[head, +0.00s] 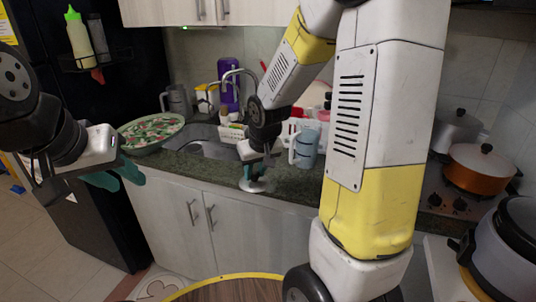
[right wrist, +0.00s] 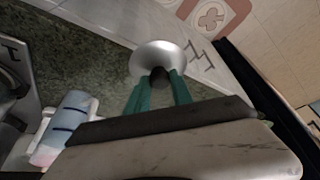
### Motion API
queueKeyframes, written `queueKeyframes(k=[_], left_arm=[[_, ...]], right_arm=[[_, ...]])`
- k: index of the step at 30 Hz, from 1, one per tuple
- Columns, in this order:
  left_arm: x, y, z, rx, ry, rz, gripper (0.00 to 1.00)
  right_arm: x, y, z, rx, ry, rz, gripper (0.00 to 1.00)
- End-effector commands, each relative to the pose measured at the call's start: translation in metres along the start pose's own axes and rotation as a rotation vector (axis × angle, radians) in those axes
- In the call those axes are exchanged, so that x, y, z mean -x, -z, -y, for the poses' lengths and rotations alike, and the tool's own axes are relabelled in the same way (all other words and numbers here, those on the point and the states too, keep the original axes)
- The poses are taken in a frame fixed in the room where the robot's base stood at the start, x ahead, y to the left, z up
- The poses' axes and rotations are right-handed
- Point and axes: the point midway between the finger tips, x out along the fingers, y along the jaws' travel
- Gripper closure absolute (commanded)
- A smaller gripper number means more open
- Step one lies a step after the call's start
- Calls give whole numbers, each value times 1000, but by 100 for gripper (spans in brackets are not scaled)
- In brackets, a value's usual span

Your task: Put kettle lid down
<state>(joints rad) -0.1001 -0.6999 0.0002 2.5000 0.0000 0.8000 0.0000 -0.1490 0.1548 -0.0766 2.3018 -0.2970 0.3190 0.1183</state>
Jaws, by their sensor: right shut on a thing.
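The kettle lid (right wrist: 148,62) is a round silvery disc with a dark knob. In the right wrist view my right gripper (right wrist: 159,92) is shut on the knob, with a green finger on each side. In the head view the lid (head: 254,186) is below my right gripper (head: 253,174), at the front edge of the dark counter; whether it touches the counter is unclear. A light-blue jug (head: 305,150), possibly the kettle, stands on the counter just right of the gripper. My left gripper (head: 122,178) is empty at the left, its green fingers apart, clear of the counter.
The sink (head: 205,150) is left of my right gripper, with a large patterned bowl (head: 150,133) beside it. An orange pot (head: 480,168) and a steel pot (head: 458,130) stand on the stove at right. The counter front (head: 215,179) is bare.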

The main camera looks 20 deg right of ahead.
Motion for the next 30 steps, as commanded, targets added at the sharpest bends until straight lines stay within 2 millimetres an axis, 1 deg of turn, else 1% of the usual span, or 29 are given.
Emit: queueKeyframes(k=[9,12,15,18,24,27,30], left_arm=[[0,0,0,0,0,0,64],[0,0,0,0,0,0,64],[0,0,0,0,0,0,64],[0,0,0,0,0,0,64],[0,0,0,0,0,0,64],[0,0,0,0,0,0,64],[0,0,0,0,0,0,64]], right_arm=[[-35,61,-46,-5,-1,0,100],[-45,80,-60,-4,-1,0,100],[-52,94,-69,-3,0,-1,100],[-57,102,-74,0,0,-1,100],[-63,112,-82,-2,0,0,100],[-78,103,-81,-1,1,5,100],[-91,98,-81,-1,1,2,100]])
